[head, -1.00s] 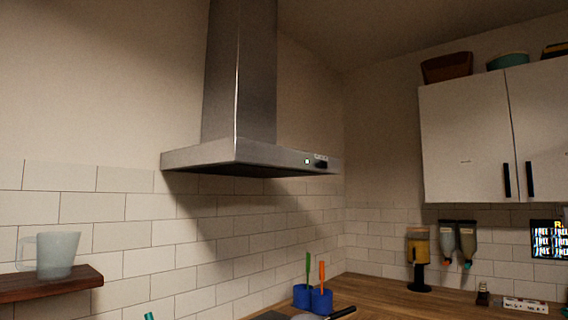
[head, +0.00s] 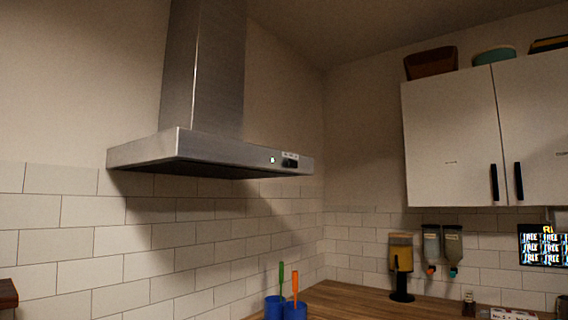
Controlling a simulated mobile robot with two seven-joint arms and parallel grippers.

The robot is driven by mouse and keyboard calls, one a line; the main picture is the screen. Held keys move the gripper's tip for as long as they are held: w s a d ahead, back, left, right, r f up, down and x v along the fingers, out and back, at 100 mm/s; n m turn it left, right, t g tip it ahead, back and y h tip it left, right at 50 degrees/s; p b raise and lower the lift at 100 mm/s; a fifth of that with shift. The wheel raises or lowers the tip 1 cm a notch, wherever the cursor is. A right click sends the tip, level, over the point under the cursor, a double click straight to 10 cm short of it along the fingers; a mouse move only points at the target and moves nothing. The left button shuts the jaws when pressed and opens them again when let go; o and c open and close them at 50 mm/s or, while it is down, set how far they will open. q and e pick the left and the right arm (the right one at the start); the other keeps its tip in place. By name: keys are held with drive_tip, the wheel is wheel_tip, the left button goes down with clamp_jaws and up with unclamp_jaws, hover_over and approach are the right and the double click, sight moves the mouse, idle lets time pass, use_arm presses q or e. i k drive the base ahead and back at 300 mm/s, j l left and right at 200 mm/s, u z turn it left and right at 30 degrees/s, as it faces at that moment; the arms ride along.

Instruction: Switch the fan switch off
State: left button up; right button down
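A steel range hood (head: 210,154) hangs on the tiled wall left of centre in the head view. On its front edge, toward the right end, is a small control panel with a lit whitish-green light (head: 272,160) and a dark switch (head: 290,162) beside it. The panel is too small to tell the switch's position. Neither of my grippers shows in the head view.
A wooden counter (head: 350,296) runs below, with blue cups (head: 295,312) holding green and orange utensils. Dispensers (head: 401,262) stand and hang at the right, under a white wall cabinet (head: 450,146). The space in front of the hood looks clear.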

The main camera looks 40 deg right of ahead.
sight(292, 163)
drive_tip(key=i+l+u, duration=0.1)
drive_tip(key=l, duration=0.35)
drive_tip(key=l+u, duration=0.15)
drive_tip(key=l, duration=0.25)
drive_tip(key=i+l, duration=0.1)
drive_tip(key=l, duration=1.05)
drive_tip(key=i+u, duration=0.05)
drive_tip(key=i, duration=0.05)
